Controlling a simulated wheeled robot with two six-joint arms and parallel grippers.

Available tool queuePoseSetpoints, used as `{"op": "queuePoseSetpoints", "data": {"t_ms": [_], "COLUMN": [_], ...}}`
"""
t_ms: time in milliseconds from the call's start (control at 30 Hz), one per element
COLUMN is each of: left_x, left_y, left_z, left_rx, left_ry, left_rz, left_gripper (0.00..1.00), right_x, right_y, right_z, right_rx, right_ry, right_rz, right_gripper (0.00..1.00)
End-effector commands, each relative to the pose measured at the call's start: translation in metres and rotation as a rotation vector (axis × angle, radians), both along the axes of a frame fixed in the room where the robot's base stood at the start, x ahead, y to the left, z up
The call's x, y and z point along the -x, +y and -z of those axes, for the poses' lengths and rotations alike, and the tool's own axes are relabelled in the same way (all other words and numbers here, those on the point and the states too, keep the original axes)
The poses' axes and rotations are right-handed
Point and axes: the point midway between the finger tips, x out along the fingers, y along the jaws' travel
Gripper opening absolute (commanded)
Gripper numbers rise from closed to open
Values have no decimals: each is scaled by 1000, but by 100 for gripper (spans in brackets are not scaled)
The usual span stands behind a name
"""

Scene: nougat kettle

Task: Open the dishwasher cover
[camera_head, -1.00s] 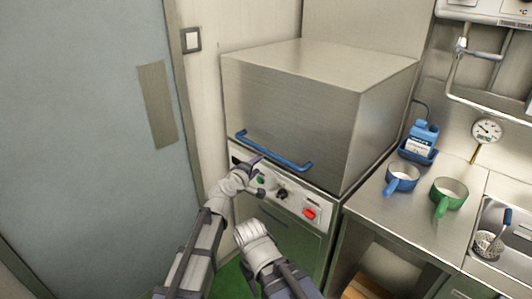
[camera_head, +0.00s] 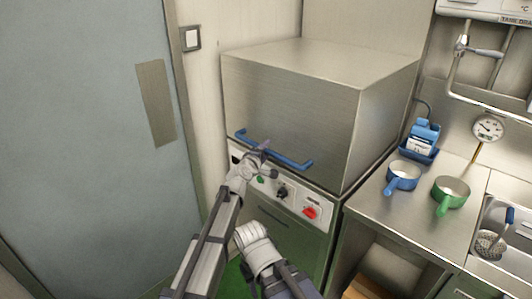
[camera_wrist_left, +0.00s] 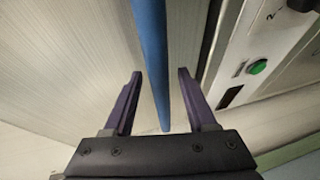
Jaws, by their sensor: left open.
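The dishwasher cover (camera_head: 290,110) is a brushed steel box, down on its base in the head view. A blue bar handle (camera_head: 291,163) runs along its lower front edge. My left gripper (camera_head: 264,146) is at the left-middle part of the handle. In the left wrist view the open jaws (camera_wrist_left: 160,72) have the blue handle (camera_wrist_left: 152,60) running between the two purple fingers, with gaps on both sides. The cover's front face (camera_wrist_left: 60,70) fills the left of that view. My right arm shows at the bottom middle, but its gripper does not show.
The control panel (camera_head: 296,199) below the handle has a green button (camera_wrist_left: 258,67), a black knob and a red switch (camera_head: 310,212). A steel counter (camera_head: 385,217) at right holds a blue pan (camera_head: 402,177) and a green pan (camera_head: 450,192). A door (camera_head: 80,120) stands at left.

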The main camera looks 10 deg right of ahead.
Motion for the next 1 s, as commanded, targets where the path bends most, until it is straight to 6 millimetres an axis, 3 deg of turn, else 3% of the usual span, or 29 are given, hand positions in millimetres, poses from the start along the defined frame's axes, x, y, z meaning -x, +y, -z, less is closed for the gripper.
{"op": "queuePoseSetpoints", "data": {"t_ms": [267,800,1000], "left_x": [-4,-3,-3], "left_y": [-2,-2,-2], "left_z": [1,1,1], "left_rx": [0,-1,-1], "left_ry": [0,1,1], "left_rz": [0,0,0], "left_gripper": [57,0,0], "right_x": [0,0,0], "right_y": [0,0,0], "right_z": [1,1,1], "right_rx": [0,0,0], "right_ry": [0,0,0], "right_rz": [0,0,0], "right_gripper": [46,46,46]}}
